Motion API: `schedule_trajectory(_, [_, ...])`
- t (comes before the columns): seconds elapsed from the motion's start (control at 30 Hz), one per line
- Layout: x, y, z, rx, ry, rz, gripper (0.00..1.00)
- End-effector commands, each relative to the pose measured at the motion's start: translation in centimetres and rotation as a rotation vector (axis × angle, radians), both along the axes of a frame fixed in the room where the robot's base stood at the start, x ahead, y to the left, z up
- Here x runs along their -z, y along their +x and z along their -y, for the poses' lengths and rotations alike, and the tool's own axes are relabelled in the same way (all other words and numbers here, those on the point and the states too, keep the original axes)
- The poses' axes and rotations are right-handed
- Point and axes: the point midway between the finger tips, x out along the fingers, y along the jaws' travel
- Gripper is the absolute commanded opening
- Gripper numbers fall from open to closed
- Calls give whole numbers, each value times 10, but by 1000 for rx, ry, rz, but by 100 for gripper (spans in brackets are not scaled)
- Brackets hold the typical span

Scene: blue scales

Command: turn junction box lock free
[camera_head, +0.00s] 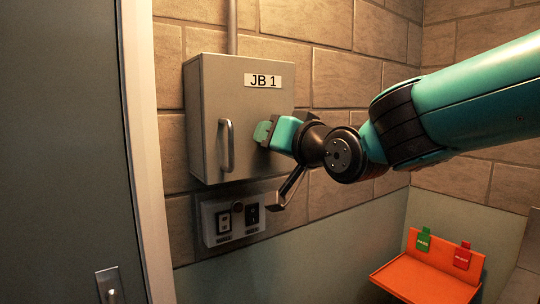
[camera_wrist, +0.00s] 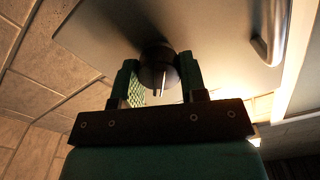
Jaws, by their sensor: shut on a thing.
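The junction box (camera_head: 212,95) is a grey metal cabinet labelled JB 1 on the brick wall; its door looks closed. In the wrist view its door face (camera_wrist: 205,35) fills the top. The lock (camera_wrist: 158,66) is a dark round knob with a pale slot line on its face. My gripper (camera_wrist: 158,80) is shut on the lock, with one green finger on each side of it. In the head view my gripper (camera_head: 265,133) meets the right part of the door, and the lock is hidden behind it.
A vertical bar handle (camera_head: 227,145) is on the door, left of my gripper. A switch panel (camera_head: 220,232) is on the wall below the box. An orange shelf (camera_head: 425,280) with green and red tags stands at lower right. A door frame (camera_head: 145,150) is at left.

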Motion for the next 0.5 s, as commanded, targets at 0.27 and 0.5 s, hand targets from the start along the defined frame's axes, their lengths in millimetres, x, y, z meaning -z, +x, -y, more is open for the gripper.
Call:
schedule_trajectory(0.27, [8,-1,-1,-5,217,-153,15])
schedule_trajectory(0.5, [9,0,0,-5,402,-280,15])
